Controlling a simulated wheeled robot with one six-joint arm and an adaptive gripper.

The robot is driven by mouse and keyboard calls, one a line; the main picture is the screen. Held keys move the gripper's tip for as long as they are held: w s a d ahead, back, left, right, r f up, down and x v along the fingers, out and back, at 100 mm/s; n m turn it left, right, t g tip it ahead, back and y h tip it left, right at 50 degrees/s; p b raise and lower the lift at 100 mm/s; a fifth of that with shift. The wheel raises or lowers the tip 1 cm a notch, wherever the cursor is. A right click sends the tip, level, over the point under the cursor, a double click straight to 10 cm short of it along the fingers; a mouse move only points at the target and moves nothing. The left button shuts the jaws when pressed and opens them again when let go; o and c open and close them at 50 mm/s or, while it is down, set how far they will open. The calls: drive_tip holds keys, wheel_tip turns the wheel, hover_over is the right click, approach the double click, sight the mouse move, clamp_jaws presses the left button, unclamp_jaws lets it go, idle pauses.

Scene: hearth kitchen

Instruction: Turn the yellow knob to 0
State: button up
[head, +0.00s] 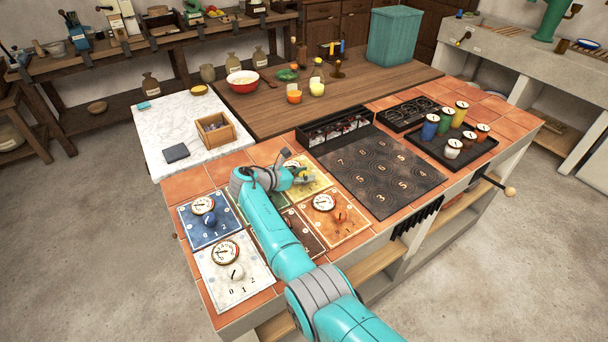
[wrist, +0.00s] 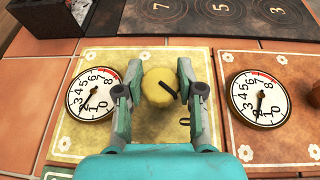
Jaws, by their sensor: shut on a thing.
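The yellow knob (wrist: 157,88) sits on the yellow panel (wrist: 60,149) in the wrist view. Its dark pointer line slants toward the lower right. A printed 0 (wrist: 184,122) shows below and right of the knob, partly by the right finger; the other marks are hidden. My gripper (wrist: 158,86) is shut on the knob, one finger on each side. A round gauge (wrist: 92,95) is on the panel left of the knob. In the head view my gripper (head: 297,176) is over the yellow panel (head: 320,178) and hides much of it.
An orange panel (head: 340,213) with its own gauge and knob lies close by. A blue panel (head: 208,221) and a white panel (head: 232,275) lie to the left. A dark numbered plate (head: 380,172) and a rack (head: 335,124) stand beyond. A wooden box (head: 228,134) sits on the marble slab.

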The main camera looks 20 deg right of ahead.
drive_tip(key=shift+f+m+g, duration=0.15)
drive_tip(key=shift+m+g, duration=0.25)
drive_tip(key=shift+g, duration=0.1)
idle(0.3)
drive_tip(key=o, duration=1.1)
drive_tip(key=shift+o, duration=0.2)
drive_tip(key=shift+a, duration=0.1)
drive_tip(key=v, duration=1.1)
drive_tip(key=shift+s+a, duration=0.1)
drive_tip(key=shift+a, duration=0.3)
